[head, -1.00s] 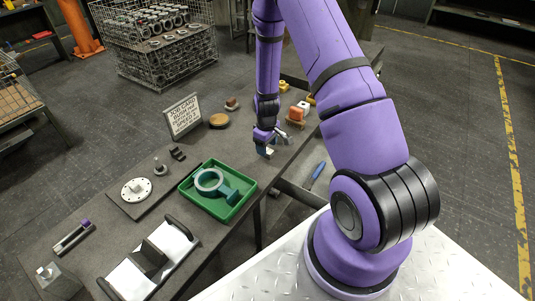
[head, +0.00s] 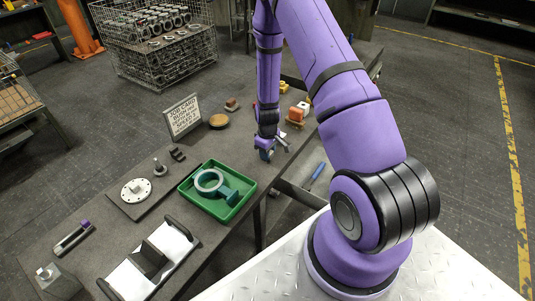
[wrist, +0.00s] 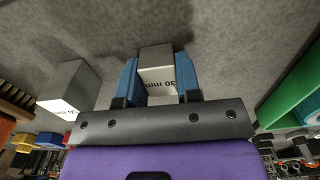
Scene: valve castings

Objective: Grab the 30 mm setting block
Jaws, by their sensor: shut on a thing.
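The 30 mm setting block (wrist: 158,78) is a grey block with a pale face marked "30 mm", seen in the wrist view. My gripper (wrist: 160,78) has its two blue fingers on either side of the block, shut on it. In the head view my gripper (head: 267,153) is low over the dark bench near its front edge, right of the green tray. The block is too small and hidden by the gripper to make out there. I cannot tell whether the block touches the bench.
Another pale grey block (wrist: 70,88) stands to the left in the wrist view. The green tray (head: 217,190) holds a ring-shaped casting (head: 209,181). A job card sign (head: 183,117) and a round brown disc (head: 218,120) are behind.

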